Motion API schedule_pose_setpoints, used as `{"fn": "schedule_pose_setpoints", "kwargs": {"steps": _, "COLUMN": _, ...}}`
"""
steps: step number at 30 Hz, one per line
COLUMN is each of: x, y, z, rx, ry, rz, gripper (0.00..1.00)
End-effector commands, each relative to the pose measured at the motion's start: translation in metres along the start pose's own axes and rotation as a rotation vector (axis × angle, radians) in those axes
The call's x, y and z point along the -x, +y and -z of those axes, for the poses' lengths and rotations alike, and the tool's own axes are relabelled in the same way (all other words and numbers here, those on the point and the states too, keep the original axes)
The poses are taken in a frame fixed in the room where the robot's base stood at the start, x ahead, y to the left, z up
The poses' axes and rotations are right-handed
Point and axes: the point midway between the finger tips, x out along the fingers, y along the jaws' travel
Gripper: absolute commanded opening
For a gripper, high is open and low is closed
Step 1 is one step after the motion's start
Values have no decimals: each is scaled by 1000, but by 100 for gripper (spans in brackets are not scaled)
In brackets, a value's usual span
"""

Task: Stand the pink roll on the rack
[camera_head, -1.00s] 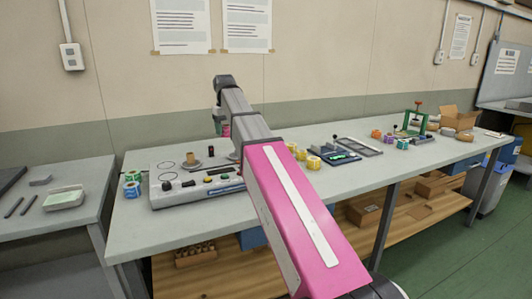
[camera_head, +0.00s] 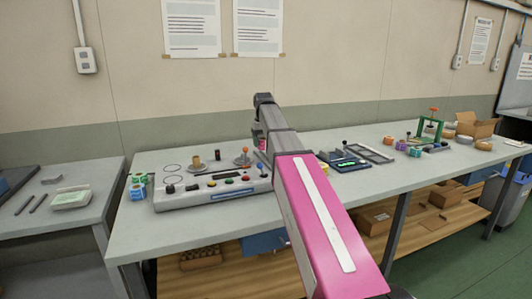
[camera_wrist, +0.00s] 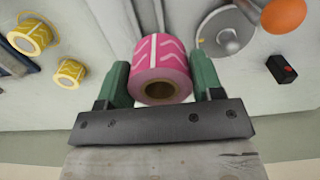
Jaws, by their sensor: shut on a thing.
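The pink roll (camera_wrist: 160,52) has white wavy marks and a brown core. My gripper (camera_wrist: 162,78) is shut on it, one green finger on each side, with the core's open end facing the wrist camera. In the head view my gripper (camera_head: 259,133) is above the bench near the back right of the grey rewinder (camera_head: 212,190), and a little pink shows there. The roll looks lifted, but its height is unclear. A flat dark frame (camera_head: 370,153) lies on the bench to the right; I cannot tell whether it is the rack.
An orange knob (camera_wrist: 284,14) and a metal disc (camera_wrist: 228,34) are close to the held roll's right in the wrist view. Yellow rolls (camera_wrist: 70,73) stand to its left. A green press (camera_head: 431,128) and small coloured rolls are farther right. My arm hides mid-bench.

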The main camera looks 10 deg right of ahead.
Motion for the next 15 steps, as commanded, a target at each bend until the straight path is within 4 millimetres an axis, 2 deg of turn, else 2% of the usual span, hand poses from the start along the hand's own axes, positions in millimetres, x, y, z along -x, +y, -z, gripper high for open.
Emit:
{"fn": "schedule_pose_setpoints", "kwargs": {"steps": 3, "x": -7, "y": 11, "z": 3, "rx": 0, "ry": -1, "rz": 0, "gripper": 36}}
{"fn": "schedule_pose_setpoints", "kwargs": {"steps": 8, "x": -13, "y": 14, "z": 2, "rx": 1, "ry": -1, "rz": 0, "gripper": 36}}
{"fn": "schedule_pose_setpoints", "kwargs": {"steps": 15, "x": -43, "y": 13, "z": 2, "rx": 1, "ry": -2, "rz": 0, "gripper": 36}}
